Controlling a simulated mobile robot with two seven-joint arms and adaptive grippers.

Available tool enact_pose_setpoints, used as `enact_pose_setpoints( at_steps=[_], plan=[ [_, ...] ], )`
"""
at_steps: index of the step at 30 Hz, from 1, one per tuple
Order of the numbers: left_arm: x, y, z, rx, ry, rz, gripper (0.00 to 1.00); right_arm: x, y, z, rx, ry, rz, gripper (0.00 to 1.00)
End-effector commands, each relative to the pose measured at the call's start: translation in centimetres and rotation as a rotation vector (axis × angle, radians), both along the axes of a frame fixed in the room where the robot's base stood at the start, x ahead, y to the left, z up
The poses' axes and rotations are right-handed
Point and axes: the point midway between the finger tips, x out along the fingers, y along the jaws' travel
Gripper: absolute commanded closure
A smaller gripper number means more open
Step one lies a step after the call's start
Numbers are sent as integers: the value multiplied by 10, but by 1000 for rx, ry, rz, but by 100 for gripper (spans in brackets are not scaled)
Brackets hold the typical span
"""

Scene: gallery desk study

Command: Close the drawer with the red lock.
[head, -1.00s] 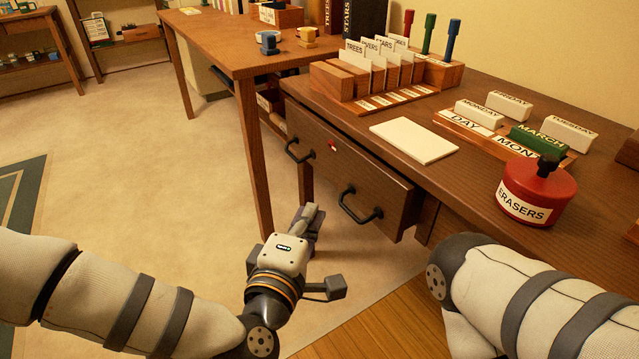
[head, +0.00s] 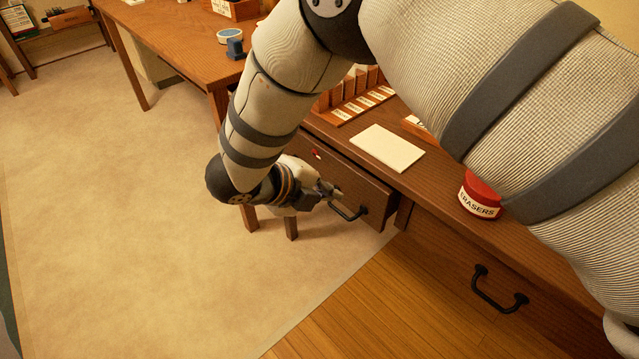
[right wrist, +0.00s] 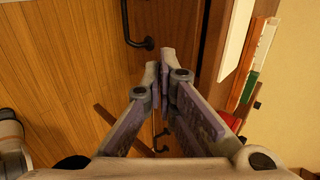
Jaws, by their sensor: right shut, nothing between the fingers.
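The drawer with the red lock (head: 317,154) has a brown wooden front (head: 368,191) under the desk's left part. Its front stands out from the desk, so it is partly open. A black handle (head: 350,213) shows low on its front; the rest of that front's left part is hidden behind my arm. My right gripper (head: 332,191) is shut and empty, in front of the drawer face near this handle. I cannot tell whether it touches the drawer. Its closed fingertips (right wrist: 164,58) also show in the right wrist view, beside a black handle (right wrist: 137,28). My left gripper is out of view.
Another drawer with a black handle (head: 497,291) is to the right. On the desk are a cream pad (head: 388,148) and a red eraser pot (head: 480,196). A side table (head: 185,45) stands at the left. The carpet (head: 110,220) in front is clear.

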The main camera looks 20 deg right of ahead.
Motion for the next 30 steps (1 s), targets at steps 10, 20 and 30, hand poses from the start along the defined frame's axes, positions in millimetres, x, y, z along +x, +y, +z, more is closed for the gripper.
enact_pose_setpoints(
  at_steps=[10, 20, 30],
  plan=[
    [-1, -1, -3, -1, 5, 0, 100, 20, -54, -31, 0, -2, 0, 100],
    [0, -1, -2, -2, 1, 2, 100, 26, -71, -32, -1, -1, 2, 100],
    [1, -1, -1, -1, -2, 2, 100, 30, -81, -32, 1, 0, -1, 100]
  ],
)
